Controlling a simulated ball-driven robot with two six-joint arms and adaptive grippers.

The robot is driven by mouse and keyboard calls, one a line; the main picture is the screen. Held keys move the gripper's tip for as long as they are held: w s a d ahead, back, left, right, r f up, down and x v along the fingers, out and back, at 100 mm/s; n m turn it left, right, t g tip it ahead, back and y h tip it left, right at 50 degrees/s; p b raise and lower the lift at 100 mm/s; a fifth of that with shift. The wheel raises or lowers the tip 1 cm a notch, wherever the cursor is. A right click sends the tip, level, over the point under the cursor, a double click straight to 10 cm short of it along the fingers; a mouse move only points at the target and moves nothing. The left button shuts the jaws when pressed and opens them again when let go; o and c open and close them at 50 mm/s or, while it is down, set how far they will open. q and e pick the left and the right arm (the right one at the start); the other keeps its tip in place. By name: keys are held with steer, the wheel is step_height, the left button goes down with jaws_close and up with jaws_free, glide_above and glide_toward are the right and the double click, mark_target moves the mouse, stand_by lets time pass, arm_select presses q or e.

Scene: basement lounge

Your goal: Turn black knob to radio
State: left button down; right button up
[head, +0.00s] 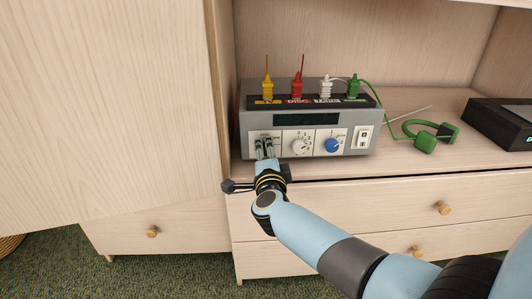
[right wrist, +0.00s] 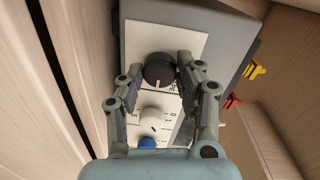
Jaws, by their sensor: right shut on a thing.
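The grey amplifier box (head: 310,140) stands on the cabinet top in the head view. The black knob (right wrist: 159,70) sits on its white panel in the right wrist view, a pale mark on its lower side. My right gripper (head: 265,148) is at the left end of the box front and hides most of the knob in the head view. In the right wrist view my right gripper (right wrist: 161,64) has one finger on each side of the knob and is shut on it. My left gripper is not in view.
A white knob (head: 301,146), a blue knob (head: 333,146) and a switch (head: 363,137) are right of the gripper. Yellow (head: 267,88), red (head: 297,87), white (head: 326,88) and green (head: 353,88) plugs stand on top. A black device (head: 503,122) lies at the right.

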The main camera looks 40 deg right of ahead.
stand_by(0.3)
steer(key=o, duration=1.1)
steer(key=shift+o, duration=0.2)
steer(key=v, duration=1.2)
